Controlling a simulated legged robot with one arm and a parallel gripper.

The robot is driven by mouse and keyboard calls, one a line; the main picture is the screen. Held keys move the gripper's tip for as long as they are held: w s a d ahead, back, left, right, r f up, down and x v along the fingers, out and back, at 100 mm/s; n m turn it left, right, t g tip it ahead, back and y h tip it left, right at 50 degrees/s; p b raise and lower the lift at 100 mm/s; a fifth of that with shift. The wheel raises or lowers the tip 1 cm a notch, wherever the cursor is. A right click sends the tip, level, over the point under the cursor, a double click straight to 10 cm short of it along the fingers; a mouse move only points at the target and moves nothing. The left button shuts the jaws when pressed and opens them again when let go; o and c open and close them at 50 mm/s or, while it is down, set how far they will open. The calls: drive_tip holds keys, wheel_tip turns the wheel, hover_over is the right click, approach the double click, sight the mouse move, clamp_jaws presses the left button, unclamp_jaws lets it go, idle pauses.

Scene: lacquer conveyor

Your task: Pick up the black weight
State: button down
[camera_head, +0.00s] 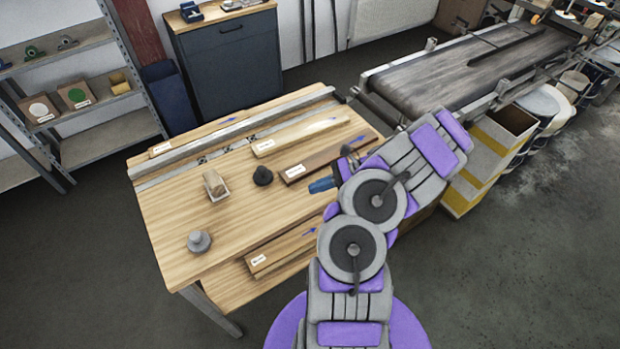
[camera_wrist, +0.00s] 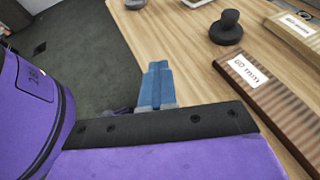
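The black weight (camera_head: 263,175) stands upright on the wooden workbench, right of a small tray. It is a dark knob on a wider round base. In the wrist view the black weight (camera_wrist: 227,27) is at the upper right, whole and uncovered. My gripper (camera_head: 321,185) has blue fingers and is over the right side of the bench, to the right of the weight and apart from it. In the wrist view the blue fingers (camera_wrist: 155,85) show near the middle with nothing seen in them. I cannot tell how far apart they are.
A grey weight (camera_head: 199,241) stands at the bench's front left. A small white tray (camera_head: 219,195) holds a tan block. A metal rail (camera_head: 235,138) crosses the bench. A conveyor (camera_head: 465,72) stands at the right.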

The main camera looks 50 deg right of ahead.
drive_tip(key=shift+s, duration=0.2)
drive_tip(key=c, duration=1.8)
unclamp_jaws()
drive_tip(key=o, duration=1.4)
drive_tip(key=shift+d, duration=0.1)
drive_tip(key=p+v, duration=0.1)
drive_tip(key=v, duration=1.6)
drive_tip(key=shift+p, duration=0.4)
drive_tip(key=o, duration=0.3)
drive_tip(key=shift+d, duration=0.1)
